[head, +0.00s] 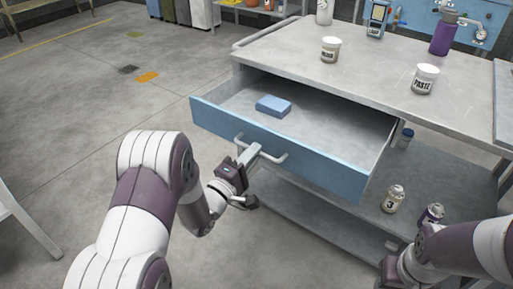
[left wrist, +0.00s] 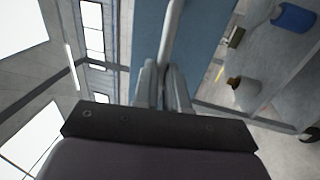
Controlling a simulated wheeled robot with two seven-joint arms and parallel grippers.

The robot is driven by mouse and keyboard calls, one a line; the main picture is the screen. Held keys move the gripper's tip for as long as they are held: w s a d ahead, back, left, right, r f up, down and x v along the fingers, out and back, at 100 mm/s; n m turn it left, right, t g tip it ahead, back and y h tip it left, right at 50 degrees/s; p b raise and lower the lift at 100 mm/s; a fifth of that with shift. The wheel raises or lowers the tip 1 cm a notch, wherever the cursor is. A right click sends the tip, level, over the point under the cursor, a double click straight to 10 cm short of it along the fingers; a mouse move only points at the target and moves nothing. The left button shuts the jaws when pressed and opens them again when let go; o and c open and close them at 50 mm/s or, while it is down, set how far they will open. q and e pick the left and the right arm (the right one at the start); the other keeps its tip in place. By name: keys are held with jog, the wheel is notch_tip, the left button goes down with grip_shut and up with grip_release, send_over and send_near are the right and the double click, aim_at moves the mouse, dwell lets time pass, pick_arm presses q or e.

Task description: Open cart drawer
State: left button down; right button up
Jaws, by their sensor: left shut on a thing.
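The cart (head: 390,52) stands at the right, with a grey top and a lower shelf. Its blue-fronted drawer (head: 330,168) is pulled well out, and a blue block (head: 273,106) lies inside it. My left gripper (head: 250,154) is shut on the drawer's light bar handle (head: 272,157), near the handle's left part. In the left wrist view the two fingers (left wrist: 163,88) close around the handle (left wrist: 172,35) against the blue drawer front (left wrist: 200,40). My right arm shows at the lower right, but its fingers are hidden or out of the frame.
Two white jars, one labelled PASTE (head: 425,79), a purple bottle (head: 443,35) and a handheld device (head: 377,19) stand on the cart top. Small cans (head: 393,199) stand on the lower shelf near my right arm.

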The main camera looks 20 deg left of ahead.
pick_arm(q)
jog(key=shift+s+a, duration=0.15)
jog(key=shift+s, duration=0.35)
jog(key=c, duration=1.2)
grip_release()
jog(key=shift+o, duration=0.2)
jog(key=p+v, duration=0.1)
jog(key=v, duration=1.1)
jog(key=shift+s, duration=0.35)
